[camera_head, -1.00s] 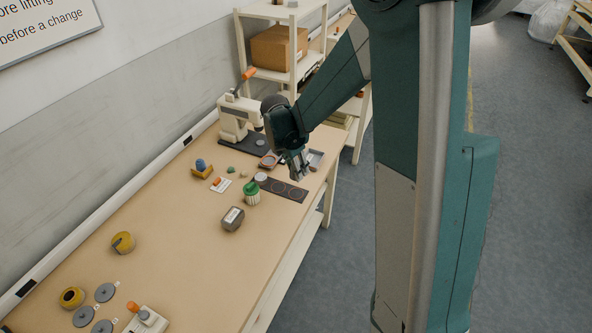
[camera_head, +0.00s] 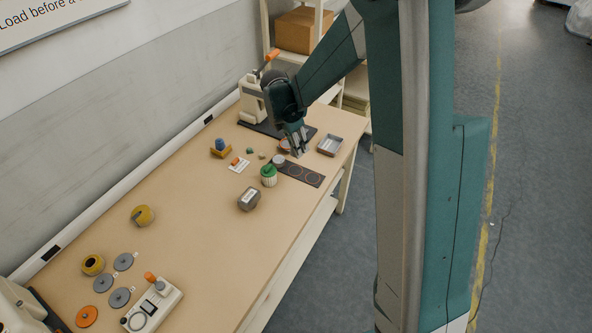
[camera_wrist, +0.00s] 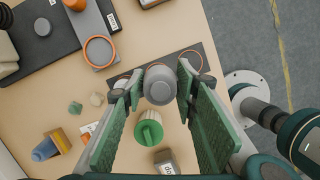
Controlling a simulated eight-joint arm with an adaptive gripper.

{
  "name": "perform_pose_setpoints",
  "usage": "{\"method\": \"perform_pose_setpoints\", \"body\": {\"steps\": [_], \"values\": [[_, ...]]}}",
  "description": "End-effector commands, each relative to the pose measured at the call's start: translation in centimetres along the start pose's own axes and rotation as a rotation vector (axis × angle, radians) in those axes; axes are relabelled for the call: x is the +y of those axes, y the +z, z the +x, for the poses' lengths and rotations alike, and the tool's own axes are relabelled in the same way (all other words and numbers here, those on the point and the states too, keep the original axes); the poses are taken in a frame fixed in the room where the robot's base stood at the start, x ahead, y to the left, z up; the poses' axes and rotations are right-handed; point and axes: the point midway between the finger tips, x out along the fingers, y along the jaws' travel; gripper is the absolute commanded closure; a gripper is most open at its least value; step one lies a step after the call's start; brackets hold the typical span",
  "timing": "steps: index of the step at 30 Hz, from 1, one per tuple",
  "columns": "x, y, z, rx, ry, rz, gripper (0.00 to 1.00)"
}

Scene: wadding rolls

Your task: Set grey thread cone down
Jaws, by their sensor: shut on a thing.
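The grey thread cone (camera_wrist: 160,86) is between my fingertips in the wrist view, its round grey top facing the camera. My gripper (camera_wrist: 162,82) is shut on it. In the head view my gripper (camera_head: 298,152) is over the dark mat (camera_head: 319,182) with orange-ringed circles, and the cone cannot be told from the fingers there. The mat also shows behind the cone in the wrist view (camera_wrist: 208,60). Whether the cone's base touches the mat is hidden.
A green-capped item (camera_head: 268,175) stands just in front of the mat, with a dark labelled block (camera_head: 249,197) nearer. A pale disc (camera_head: 278,159) lies at the mat's left end.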

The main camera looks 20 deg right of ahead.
Motion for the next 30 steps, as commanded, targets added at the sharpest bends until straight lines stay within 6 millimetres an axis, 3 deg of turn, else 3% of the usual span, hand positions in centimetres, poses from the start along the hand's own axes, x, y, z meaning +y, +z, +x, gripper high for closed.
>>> {"method": "perform_pose_setpoints", "body": {"steps": [14, 30], "values": [[0.4, -0.3, 0.3, 0.0, 0.0, 0.0, 0.84], [0.4, -1.8, 5.8, 0.0, 0.0, 0.0, 0.84]]}}
